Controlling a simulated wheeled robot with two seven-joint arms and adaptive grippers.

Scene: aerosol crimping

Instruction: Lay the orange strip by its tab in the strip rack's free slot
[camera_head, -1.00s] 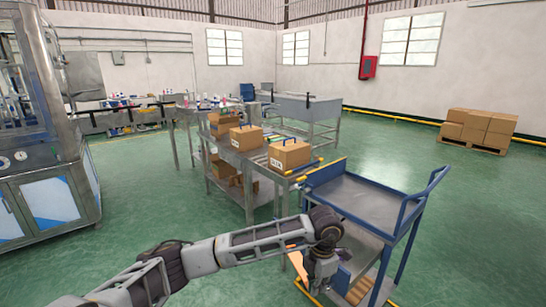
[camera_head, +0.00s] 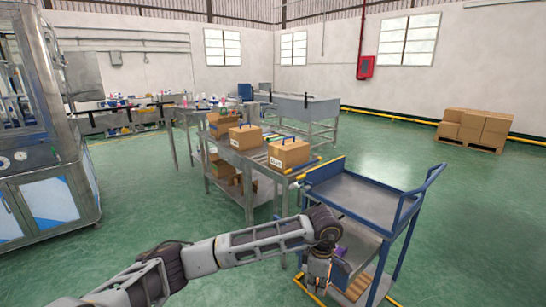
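My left arm reaches in from the lower left, and its gripper (camera_head: 316,278) points down at the lower shelf of the blue cart (camera_head: 372,200). The fingertips are small and partly lost near the bottom of the view, so I cannot tell whether they are open or shut. I cannot make out the orange strip or its tab clearly. Brownish-orange slats (camera_head: 357,288) show low on the cart, just right of my gripper. A dark blue-purple item (camera_head: 341,264) is beside the gripper. The strip rack's free slot cannot be made out. My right gripper is not in view.
The cart's top tray (camera_head: 365,200) is empty. A metal table with cardboard boxes (camera_head: 289,153) stands behind my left arm. A machine cabinet (camera_head: 45,205) is at the left. Stacked cartons (camera_head: 476,127) stand at the far right. The green floor is open around them.

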